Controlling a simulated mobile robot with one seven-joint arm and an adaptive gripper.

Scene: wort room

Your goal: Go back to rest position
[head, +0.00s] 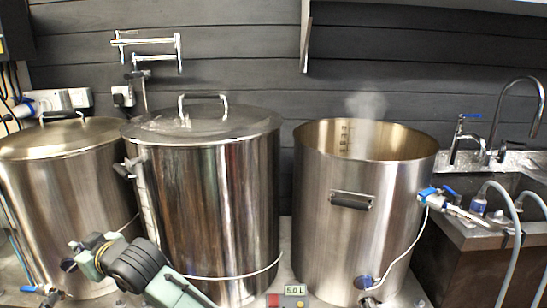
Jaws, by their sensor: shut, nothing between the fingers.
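Part of my arm (140,270) shows at the bottom left of the head view, a grey-green link with a black ribbed joint. It is bent in front of the middle and left kettles.
A lidded steel kettle (62,205) stands at the left and a taller lidded kettle (205,200) in the middle. An open kettle (365,220) steams at the right. A small display (295,290) reads 5.0 L at the front. A sink (490,215) with taps and hoses is at the far right.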

